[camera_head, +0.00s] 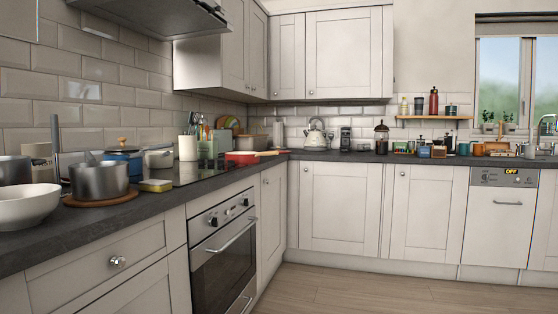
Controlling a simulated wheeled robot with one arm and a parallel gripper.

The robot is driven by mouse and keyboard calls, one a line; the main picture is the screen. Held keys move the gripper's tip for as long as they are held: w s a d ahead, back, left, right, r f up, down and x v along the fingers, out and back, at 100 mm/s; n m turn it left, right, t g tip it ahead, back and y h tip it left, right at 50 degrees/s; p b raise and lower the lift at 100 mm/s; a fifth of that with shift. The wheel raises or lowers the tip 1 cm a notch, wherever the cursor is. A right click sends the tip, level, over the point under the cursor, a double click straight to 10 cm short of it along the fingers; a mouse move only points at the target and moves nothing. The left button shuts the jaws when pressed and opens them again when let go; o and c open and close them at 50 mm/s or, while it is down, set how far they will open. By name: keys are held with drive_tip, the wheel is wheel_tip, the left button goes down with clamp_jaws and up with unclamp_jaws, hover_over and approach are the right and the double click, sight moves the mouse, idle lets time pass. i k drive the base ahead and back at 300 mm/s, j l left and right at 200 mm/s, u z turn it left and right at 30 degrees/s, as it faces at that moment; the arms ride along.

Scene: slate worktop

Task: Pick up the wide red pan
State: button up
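The wide red pan (242,158) sits low on the slate worktop, to the right of the hob and near the front edge above the oven. A light, wood-coloured handle (268,153) appears to extend from it to the right. The pan is small in the view, and I cannot make out what is inside it. My gripper is not in view.
A steel saucepan (99,180) on a wooden board, a white bowl (25,205) and a yellow sponge (155,186) stand at the near left. A blue pot (124,158) is behind them. The floor (370,293) is clear. The range hood (160,14) overhangs.

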sight(239, 158)
drive_tip(key=i+l+z, duration=0.2)
drive_tip(key=i+l, duration=0.3)
drive_tip(key=l, duration=0.3)
drive_tip(key=i+l+z, duration=0.2)
drive_tip(key=i+l, duration=0.35)
drive_tip(key=l, duration=0.15)
drive_tip(key=i+u, duration=0.35)
drive_tip(key=i, duration=0.2)
drive_tip(key=i+l+u, duration=0.15)
drive_tip(key=i+u, duration=0.15)
drive_tip(key=i, duration=0.25)
drive_tip(key=i+l+u, duration=0.35)
drive_tip(key=i, duration=0.2)
